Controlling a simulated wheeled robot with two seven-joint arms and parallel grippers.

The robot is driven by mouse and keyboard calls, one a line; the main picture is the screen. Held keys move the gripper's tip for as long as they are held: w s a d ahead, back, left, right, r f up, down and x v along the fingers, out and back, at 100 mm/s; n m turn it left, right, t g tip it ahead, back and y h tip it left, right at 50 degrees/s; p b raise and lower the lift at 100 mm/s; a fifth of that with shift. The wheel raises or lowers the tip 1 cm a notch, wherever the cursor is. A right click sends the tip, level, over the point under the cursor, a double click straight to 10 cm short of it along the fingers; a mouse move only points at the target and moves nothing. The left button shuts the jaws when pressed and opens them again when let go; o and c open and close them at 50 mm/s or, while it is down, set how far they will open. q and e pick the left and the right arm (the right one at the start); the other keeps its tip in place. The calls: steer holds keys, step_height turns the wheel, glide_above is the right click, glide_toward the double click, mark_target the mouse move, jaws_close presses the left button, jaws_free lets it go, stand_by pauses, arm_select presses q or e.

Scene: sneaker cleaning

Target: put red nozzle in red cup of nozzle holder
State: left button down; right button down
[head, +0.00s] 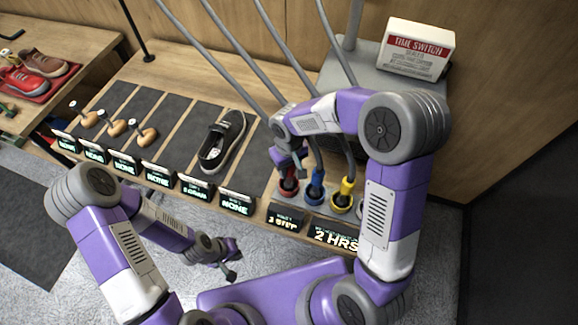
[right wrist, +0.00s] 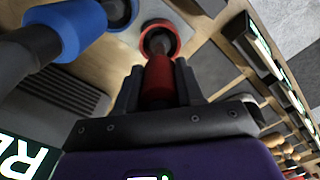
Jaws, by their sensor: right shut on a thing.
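The red nozzle (right wrist: 158,80) is between the fingers of my right gripper (right wrist: 158,88), which is shut on it. In the head view my right gripper (head: 290,160) is low over the red cup (head: 288,190) of the nozzle holder (head: 325,208). In the right wrist view the nozzle points at the red cup (right wrist: 174,46), and its front end meets or overlaps the near rim. How deep the tip sits I cannot tell. My left gripper (head: 230,261) is open and empty, low over the floor in front of the table.
A blue nozzle (head: 316,182) and a yellow nozzle (head: 347,187) stand close to the right of the red cup. Grey hoses hang above. A black sneaker (head: 222,140) lies on a mat to the left. A time switch box (head: 415,52) stands behind on the right.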

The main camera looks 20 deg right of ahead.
steer(key=c, duration=0.7)
jaws_free()
steer(key=shift+f, duration=0.1)
step_height(320, 180, up, 12)
steer(key=shift+r+p, duration=0.2)
steer(key=shift+p, duration=0.7)
